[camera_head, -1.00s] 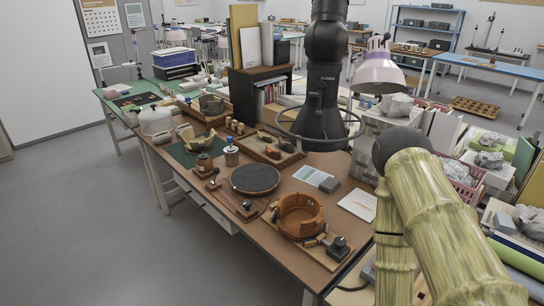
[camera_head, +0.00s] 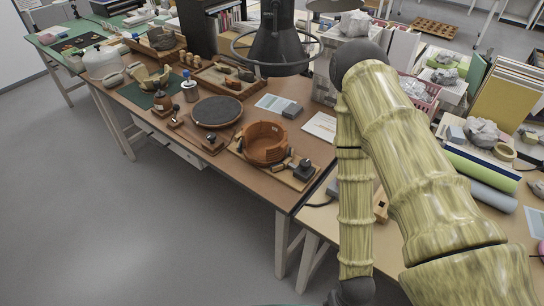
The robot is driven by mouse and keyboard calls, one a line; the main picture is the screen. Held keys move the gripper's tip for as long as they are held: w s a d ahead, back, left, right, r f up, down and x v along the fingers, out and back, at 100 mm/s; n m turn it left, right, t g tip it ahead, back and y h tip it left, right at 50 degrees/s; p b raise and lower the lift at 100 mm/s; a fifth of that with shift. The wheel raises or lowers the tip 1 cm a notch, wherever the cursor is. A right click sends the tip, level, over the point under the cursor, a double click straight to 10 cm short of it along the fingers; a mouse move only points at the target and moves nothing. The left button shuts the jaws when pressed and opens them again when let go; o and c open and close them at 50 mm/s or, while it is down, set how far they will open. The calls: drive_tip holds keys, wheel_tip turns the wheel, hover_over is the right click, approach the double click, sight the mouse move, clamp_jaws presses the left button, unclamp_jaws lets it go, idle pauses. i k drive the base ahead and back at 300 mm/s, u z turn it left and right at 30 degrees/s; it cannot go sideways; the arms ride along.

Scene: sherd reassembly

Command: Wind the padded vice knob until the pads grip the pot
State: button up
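The pot (camera_head: 265,140) is an orange-brown round vessel with an open top. It rests on a wooden board (camera_head: 240,156) near the front edge of the brown bench. A dark knob-like part (camera_head: 303,171) stands at the board's right end, and small fittings lie between it and the pot. I cannot tell whether the pads touch the pot. My bamboo-patterned arm runs down the right side of the view, well right of the pot, and ends in a dark joint at the bottom edge. My gripper is out of view.
A dark round turntable (camera_head: 217,111) sits left of the pot. A black fixture with a ring (camera_head: 276,48) is behind it. A second table (camera_head: 397,252) with a green roll (camera_head: 480,166) and papers lies to the right. Open grey floor (camera_head: 100,220) lies at the front left.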

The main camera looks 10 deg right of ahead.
sight(305, 164)
drive_tip(key=u, duration=0.4)
drive_tip(key=k, duration=0.95)
drive_tip(key=u, duration=1)
drive_tip(key=i, duration=0.85)
drive_tip(key=z, duration=1.2)
drive_tip(key=i, duration=0.55)
drive_tip(key=z, duration=0.55)
